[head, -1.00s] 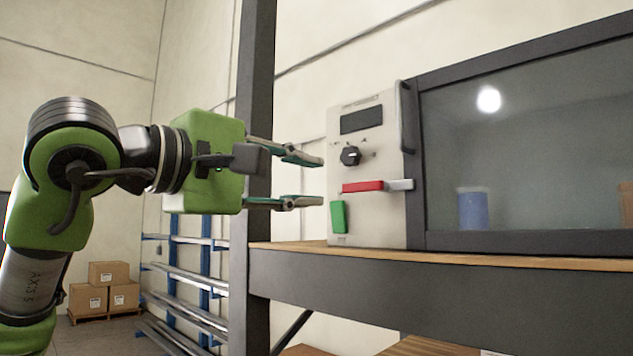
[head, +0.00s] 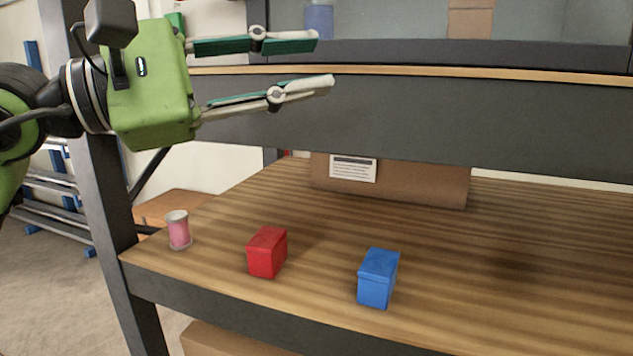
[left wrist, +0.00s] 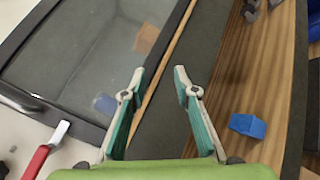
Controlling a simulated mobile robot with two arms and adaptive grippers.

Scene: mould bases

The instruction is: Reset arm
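My left gripper (head: 325,58) is open and empty in the head view, its fingers apart and pointing right, in front of the upper shelf's dark edge. In the left wrist view its two fingertips (left wrist: 160,75) stand apart with nothing between them. A dark right-arm gripper part (left wrist: 262,8) seems to show at the top of the left wrist view, too cropped to judge. A red box (head: 267,252), a blue box (head: 378,277) and a pink spool-like item (head: 178,230) stand on the lower wooden shelf. The blue box also shows in the left wrist view (left wrist: 247,125).
The upper shelf (head: 450,115) carries a glass-fronted machine with a dark frame (head: 400,53); a blue container (head: 319,20) shows behind its glass. A red-and-grey handle (left wrist: 48,148) shows in the left wrist view. A cardboard box (head: 390,183) lies at the lower shelf's back. A dark post (head: 95,170) stands left.

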